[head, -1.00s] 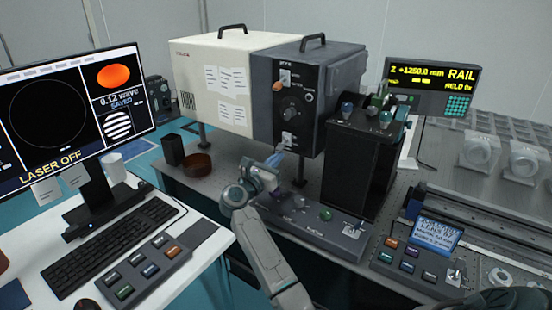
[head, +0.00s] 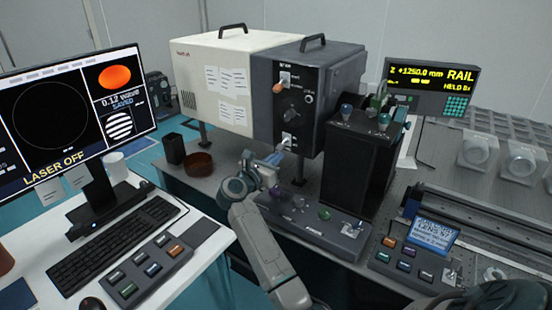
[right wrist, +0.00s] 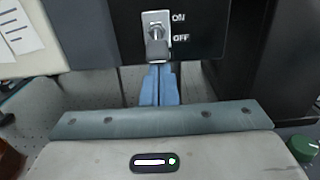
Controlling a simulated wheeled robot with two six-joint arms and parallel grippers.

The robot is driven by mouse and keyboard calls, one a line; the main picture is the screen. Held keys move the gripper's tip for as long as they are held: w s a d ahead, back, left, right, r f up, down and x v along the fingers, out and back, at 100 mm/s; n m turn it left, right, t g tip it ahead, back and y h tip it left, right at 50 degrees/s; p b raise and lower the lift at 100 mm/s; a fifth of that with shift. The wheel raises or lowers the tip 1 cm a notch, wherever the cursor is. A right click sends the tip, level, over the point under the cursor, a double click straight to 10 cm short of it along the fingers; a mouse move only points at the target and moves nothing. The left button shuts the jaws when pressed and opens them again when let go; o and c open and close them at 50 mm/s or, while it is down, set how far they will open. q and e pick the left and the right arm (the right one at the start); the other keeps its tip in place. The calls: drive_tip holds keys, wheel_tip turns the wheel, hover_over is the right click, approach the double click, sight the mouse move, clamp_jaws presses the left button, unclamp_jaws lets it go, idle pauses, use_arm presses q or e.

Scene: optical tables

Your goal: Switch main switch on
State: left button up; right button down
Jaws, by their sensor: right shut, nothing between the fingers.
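The main switch (right wrist: 157,32) is a silver plate with a grey lever, low on the dark front panel of the interferometer box; ON is printed above OFF. Its lever (right wrist: 157,50) points down, level with OFF. In the head view the switch (head: 289,140) sits near the panel's bottom edge. My right gripper (right wrist: 160,74) has its blue fingers shut and empty, with the tips just below the lever; I cannot tell whether they touch it. In the head view this gripper (head: 279,154) reaches up to the switch from below. My left gripper is not in view.
A black block-like tower (head: 358,165) stands close on the right. A low control console (head: 312,222) lies under my wrist. A monitor (head: 75,115) at left reads LASER OFF.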

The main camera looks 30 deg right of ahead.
sight(279, 149)
drive_tip(key=r+y+p, duration=0.1)
drive_tip(key=p, duration=0.1)
drive_tip(key=r+y+p, duration=0.1)
drive_tip(key=shift+s+a+r+g+y+p, duration=0.1)
drive_tip(key=shift+a+g+y+p, duration=0.2)
drive_tip(key=shift+g+y+p, duration=0.1)
drive_tip(key=shift+r+y, duration=0.25)
drive_tip(key=shift+y, duration=0.15)
drive_tip(key=shift+a+g, duration=0.15)
drive_tip(key=shift+g, duration=0.15)
drive_tip(key=shift+s+r, duration=0.1)
drive_tip(key=shift+r, duration=0.25)
use_arm(q)
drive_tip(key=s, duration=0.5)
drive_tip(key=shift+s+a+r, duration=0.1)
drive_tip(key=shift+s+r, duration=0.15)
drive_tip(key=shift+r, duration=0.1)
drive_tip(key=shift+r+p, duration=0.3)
drive_tip(key=shift+p, duration=0.1)
use_arm(e)
drive_tip(key=shift+r, duration=0.75)
